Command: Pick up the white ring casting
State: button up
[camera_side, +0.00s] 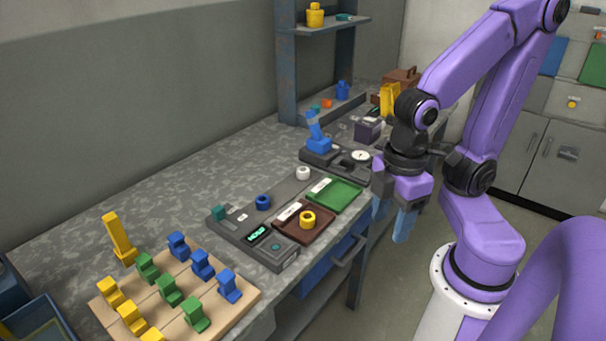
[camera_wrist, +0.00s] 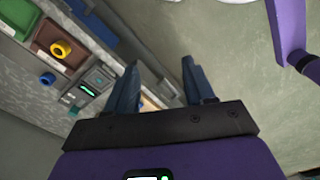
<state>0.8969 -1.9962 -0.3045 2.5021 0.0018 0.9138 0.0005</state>
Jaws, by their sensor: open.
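A yellow ring (camera_side: 307,219) lies in the brown tray (camera_side: 326,233), beside the empty green tray (camera_side: 345,194). A blue-handled press (camera_side: 319,144) stands behind. A wooden board (camera_side: 242,307) holds several coloured blocks.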

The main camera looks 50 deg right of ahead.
jog(key=shift+o, duration=0.4)
jog(key=o, duration=0.3)
